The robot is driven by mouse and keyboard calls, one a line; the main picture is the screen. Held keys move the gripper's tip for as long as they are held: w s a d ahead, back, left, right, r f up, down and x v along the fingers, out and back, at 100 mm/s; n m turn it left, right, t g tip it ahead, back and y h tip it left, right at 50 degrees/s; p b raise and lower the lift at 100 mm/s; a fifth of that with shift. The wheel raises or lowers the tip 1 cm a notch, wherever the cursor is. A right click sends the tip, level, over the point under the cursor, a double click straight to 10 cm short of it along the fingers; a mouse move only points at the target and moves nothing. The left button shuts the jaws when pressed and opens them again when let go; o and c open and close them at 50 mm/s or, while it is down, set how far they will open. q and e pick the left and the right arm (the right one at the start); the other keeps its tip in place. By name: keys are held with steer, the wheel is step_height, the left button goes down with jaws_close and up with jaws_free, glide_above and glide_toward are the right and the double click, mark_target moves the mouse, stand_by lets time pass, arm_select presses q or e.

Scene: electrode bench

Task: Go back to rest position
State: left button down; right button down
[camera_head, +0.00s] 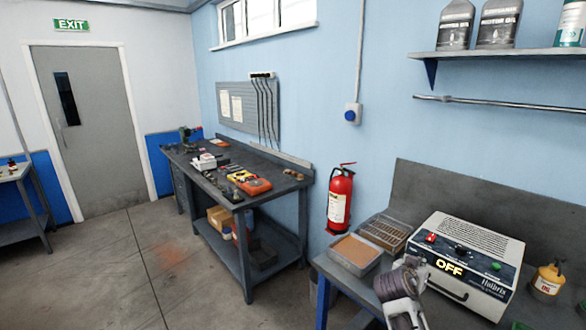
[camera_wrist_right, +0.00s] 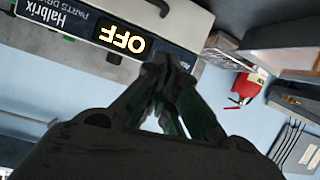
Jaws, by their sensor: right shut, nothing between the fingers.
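My right gripper (camera_head: 402,278) shows at the lower right of the head view, in front of the left end of a white and dark box-shaped device labelled Halbrix (camera_head: 470,262). The device's display reads OFF. In the right wrist view my right gripper (camera_wrist_right: 172,72) has its fingertips together, with nothing between them. The same device (camera_wrist_right: 110,30) is upside down at the top left of that view. My left gripper is not in either view.
A tray with a brown surface (camera_head: 354,253) and a compartmented tray (camera_head: 386,231) sit left of the device. A yellow container (camera_head: 548,280) stands right of it. A red fire extinguisher (camera_head: 340,200) is by the wall. A tool bench (camera_head: 240,190) stands farther back. Open floor (camera_head: 110,280) lies left.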

steer(key=s+a+f+n+g+y, duration=0.2)
steer(key=s+a+f+n+y, duration=0.3)
steer(key=s+f, duration=0.8)
steer(key=s+a+f+n+g+y, duration=0.25)
steer(key=s+a, duration=0.25)
steer(key=s, duration=0.4)
steer(key=s+a+f+n+g+y, duration=0.1)
steer(key=s+a+n+y, duration=0.15)
steer(key=s+a, duration=0.5)
steer(key=s+d+f+g, duration=0.1)
steer(key=s+f, duration=0.1)
steer(key=f, duration=1.5)
steer(key=s+d+f+g, duration=0.1)
steer(key=s+f, duration=0.1)
steer(key=f, duration=1.4)
steer(key=s+d+f, duration=0.2)
steer(key=s+f, duration=0.7)
steer(key=s, duration=0.2)
steer(key=s+d+f, duration=0.1)
steer(key=s+f, duration=0.9)
steer(key=s, duration=0.1)
steer(key=shift+s+d+f+g, duration=0.15)
steer(key=shift+s+d+g, duration=0.05)
steer(key=shift+d+g, duration=0.2)
steer(key=c, duration=2.2)
jaws_free()
